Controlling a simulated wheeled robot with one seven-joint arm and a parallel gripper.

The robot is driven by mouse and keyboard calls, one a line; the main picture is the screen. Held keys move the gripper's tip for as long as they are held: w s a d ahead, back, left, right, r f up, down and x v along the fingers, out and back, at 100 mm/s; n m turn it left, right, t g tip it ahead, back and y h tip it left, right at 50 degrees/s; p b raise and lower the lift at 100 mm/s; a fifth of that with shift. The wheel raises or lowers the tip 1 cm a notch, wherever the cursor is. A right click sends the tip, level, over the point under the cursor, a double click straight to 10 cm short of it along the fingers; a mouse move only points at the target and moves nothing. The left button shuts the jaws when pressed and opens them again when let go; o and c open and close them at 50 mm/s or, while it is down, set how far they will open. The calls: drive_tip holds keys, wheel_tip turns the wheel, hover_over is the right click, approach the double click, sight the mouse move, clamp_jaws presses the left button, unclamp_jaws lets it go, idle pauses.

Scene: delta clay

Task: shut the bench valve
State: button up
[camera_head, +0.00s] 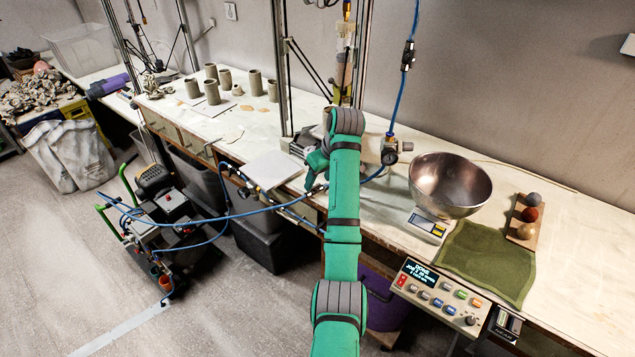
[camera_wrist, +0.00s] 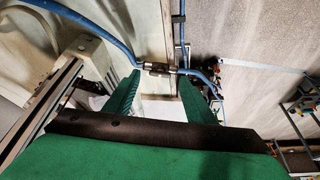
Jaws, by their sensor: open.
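My green gripper (camera_head: 314,176) is at the front edge of the bench, below the tall metal frame. In the wrist view its two fingers stand apart, with the gap between their tips (camera_wrist: 159,77) empty of any gripped thing. A small dark and metal inline fitting on the blue hose, which looks like the bench valve (camera_wrist: 157,68), lies across the view at the fingertips. I cannot tell whether the fingers touch it or how its handle is turned. In the head view my gripper and arm hide most of this spot.
A regulator with a gauge (camera_head: 390,150) stands right of my arm. A steel bowl (camera_head: 450,184), a scale (camera_head: 427,226) and a green cloth (camera_head: 488,262) lie further right. A control panel (camera_head: 437,298) is on the bench front. Blue hose (camera_head: 215,217) hangs across to a compressor cart (camera_head: 165,205).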

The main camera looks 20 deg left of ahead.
sight(315, 187)
drive_tip(key=shift+x, duration=1.15)
drive_tip(key=c, duration=1)
drive_tip(key=shift+c, duration=0.2)
